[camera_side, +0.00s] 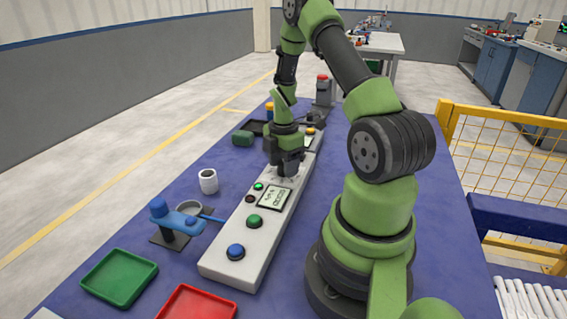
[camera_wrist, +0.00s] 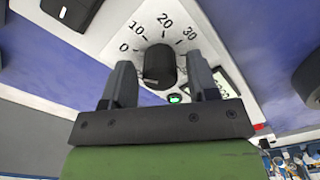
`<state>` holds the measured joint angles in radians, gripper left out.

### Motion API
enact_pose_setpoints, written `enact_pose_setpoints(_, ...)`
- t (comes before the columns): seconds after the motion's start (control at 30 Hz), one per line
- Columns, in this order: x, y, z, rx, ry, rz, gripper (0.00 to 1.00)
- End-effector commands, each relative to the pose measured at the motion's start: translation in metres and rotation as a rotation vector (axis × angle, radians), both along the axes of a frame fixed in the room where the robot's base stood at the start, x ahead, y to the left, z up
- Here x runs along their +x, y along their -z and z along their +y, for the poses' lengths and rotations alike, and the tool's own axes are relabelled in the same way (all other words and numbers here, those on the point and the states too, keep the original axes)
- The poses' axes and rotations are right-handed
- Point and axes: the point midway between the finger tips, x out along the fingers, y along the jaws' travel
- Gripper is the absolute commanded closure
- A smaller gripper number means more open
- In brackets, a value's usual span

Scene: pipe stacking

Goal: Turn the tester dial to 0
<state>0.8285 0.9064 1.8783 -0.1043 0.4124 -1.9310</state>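The tester is a long light-grey box (camera_side: 222,268) on the blue table, with a display (camera_side: 273,198) on its top. In the wrist view its black dial (camera_wrist: 159,66) sits on a white plate marked 0, 10, 20 and 30. I cannot clearly make out where the dial points. My gripper (camera_wrist: 159,61) is open, with one finger on each side of the dial and a visible gap on both sides. In the side view my gripper (camera_side: 287,172) points down over the tester beyond the display and hides the dial.
The tester also carries a green button (camera_side: 254,221), a blue button (camera_side: 235,251) and a lit green lamp (camera_side: 258,186). To its left are a white cup (camera_side: 208,184), a blue fixture (camera_side: 172,221), a green tray (camera_side: 120,278) and a red tray (camera_side: 198,304).

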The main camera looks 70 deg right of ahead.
Motion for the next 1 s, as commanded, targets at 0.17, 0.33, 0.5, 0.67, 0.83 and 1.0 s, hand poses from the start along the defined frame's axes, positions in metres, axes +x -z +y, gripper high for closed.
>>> enact_pose_setpoints(0.17, 0.0, 0.0, 0.0, 0.0, 0.001, 0.0, 0.41)
enact_pose_setpoints(0.33, 0.0, -0.003, 0.0, -0.001, 0.002, -0.001, 0.41)
enact_pose_setpoints(0.5, 0.001, -0.026, -0.001, -0.005, 0.002, -0.004, 0.41)
enact_pose_setpoints(0.67, 0.001, -0.059, -0.001, -0.005, 0.001, -0.005, 0.41)
enact_pose_setpoints(0.83, 0.0, -0.086, -0.001, -0.004, 0.0, -0.003, 0.41)
enact_pose_setpoints(1.0, 0.0, -0.098, 0.0, -0.001, 0.001, -0.002, 0.41)
